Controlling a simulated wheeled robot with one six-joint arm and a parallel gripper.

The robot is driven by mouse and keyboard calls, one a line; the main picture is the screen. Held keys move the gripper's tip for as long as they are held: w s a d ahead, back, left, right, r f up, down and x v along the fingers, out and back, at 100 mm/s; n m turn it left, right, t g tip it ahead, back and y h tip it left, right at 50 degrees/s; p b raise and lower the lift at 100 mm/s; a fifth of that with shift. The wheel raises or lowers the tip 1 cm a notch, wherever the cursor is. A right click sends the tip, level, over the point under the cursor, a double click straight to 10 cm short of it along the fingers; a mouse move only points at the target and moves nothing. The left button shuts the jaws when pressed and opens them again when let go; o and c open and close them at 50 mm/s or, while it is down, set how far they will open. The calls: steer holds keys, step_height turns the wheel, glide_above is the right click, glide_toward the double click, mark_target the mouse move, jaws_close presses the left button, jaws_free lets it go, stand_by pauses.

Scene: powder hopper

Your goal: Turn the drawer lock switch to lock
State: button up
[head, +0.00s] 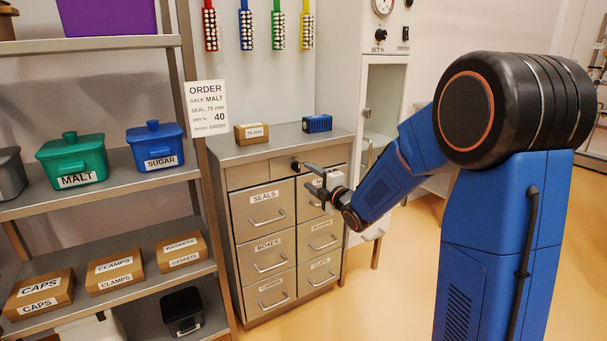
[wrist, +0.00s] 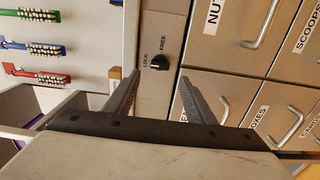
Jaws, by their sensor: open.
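The drawer lock switch (wrist: 159,62) is a small black knob on the grey top panel of the drawer cabinet, with LOCK and FREE printed beside it in the wrist view. It also shows as a dark knob (head: 295,165) in the head view, close to my fingertips. Which label the knob points at is too small to tell. My gripper (head: 307,177) is open and empty in front of the panel. In the wrist view its two fingers (wrist: 158,78) reach toward the panel, with the knob between their tips in the picture. I cannot tell whether they touch it.
The drawer cabinet (head: 228,155) has labelled drawers with bar handles below the switch. A 75 mm box (head: 251,132) and a blue box (head: 318,123) stand on its top. A shelf with bins (head: 73,160) and boxes stands left. Open floor (head: 385,290) lies right of the cabinet.

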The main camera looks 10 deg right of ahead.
steer(key=v, duration=0.9)
steer(key=shift+s+d, duration=0.15)
steer(key=shift+s, duration=0.2)
steer(key=s+f+m+g+h, duration=0.1)
steer(key=s+m+g, duration=0.3)
steer(key=s, duration=0.9)
steer(key=s+d+f+m+g+h, duration=0.1)
steer(key=s+m+g, duration=0.3)
steer(key=s+m, duration=0.6)
steer(key=s+d+f+m+g+h, duration=0.1)
steer(key=s+f+m+g+h, duration=0.2)
steer(key=s+m, duration=0.4)
steer(key=s+g, duration=0.1)
steer(key=s, duration=0.8)
steer(key=shift+s+f+m+h, duration=0.2)
steer(key=shift+s+m+h, duration=0.1)
steer(key=shift+s, duration=0.05)
